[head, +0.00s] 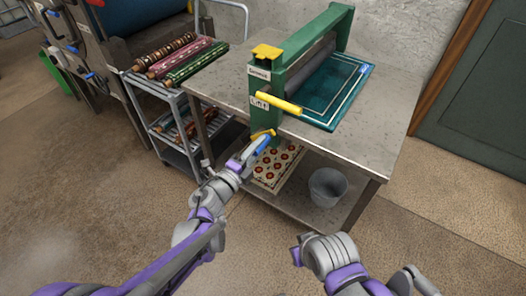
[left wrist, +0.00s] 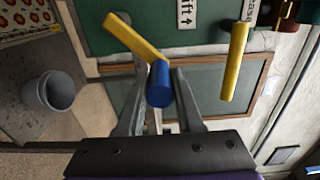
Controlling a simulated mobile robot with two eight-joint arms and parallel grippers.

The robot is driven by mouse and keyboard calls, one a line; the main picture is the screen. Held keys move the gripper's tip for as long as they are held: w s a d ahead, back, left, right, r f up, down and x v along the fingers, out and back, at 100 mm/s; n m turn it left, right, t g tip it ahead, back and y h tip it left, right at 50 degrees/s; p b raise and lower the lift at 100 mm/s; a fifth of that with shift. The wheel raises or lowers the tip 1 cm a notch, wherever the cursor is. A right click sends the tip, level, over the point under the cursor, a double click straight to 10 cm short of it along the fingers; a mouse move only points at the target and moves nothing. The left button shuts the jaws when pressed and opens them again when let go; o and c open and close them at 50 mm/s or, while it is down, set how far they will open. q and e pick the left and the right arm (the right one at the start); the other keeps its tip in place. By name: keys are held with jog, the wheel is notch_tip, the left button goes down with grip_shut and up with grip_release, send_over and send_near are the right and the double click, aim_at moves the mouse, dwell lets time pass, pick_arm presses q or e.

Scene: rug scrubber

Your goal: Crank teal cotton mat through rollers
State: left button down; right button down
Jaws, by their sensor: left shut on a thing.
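The teal mat (head: 333,92) lies flat on the steel table, at and partly hidden by the green roller frame (head: 292,62). The grey roller (head: 312,63) sits inside the frame above it. A yellow crank arm (left wrist: 132,36) with a blue handle (left wrist: 160,84) shows in the left wrist view. My left gripper (head: 258,143) is shut on the blue handle, low on the frame's front side; its fingers (left wrist: 158,95) flank the handle. A yellow bar (head: 278,102) sticks out above it. My right gripper (head: 297,256) is low in the head view, away from the table; its jaws are unclear.
The steel table (head: 385,120) has a lower shelf with a patterned mat (head: 278,165) and a grey bucket (head: 328,187). A cart (head: 170,85) with rolled rugs stands to the left. Open floor (head: 440,210) lies to the right.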

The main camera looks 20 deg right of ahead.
pick_arm(q)
jog(key=shift+w+a+r, duration=0.3)
jog(key=w+a+r, duration=0.1)
jog(key=w+a+r+p, duration=0.1)
jog(key=w, duration=0.1)
jog(key=shift+w+a, duration=0.15)
jog(key=shift+a, duration=0.15)
dwell(0.3)
jog(key=shift+w+a+f+b, duration=0.15)
jog(key=shift+w+a+b, duration=0.05)
jog(key=shift+w+a, duration=0.6)
jog(key=shift+w+a+f+b, duration=0.15)
jog(key=shift+w+a, duration=0.4)
jog(key=shift+w, duration=0.4)
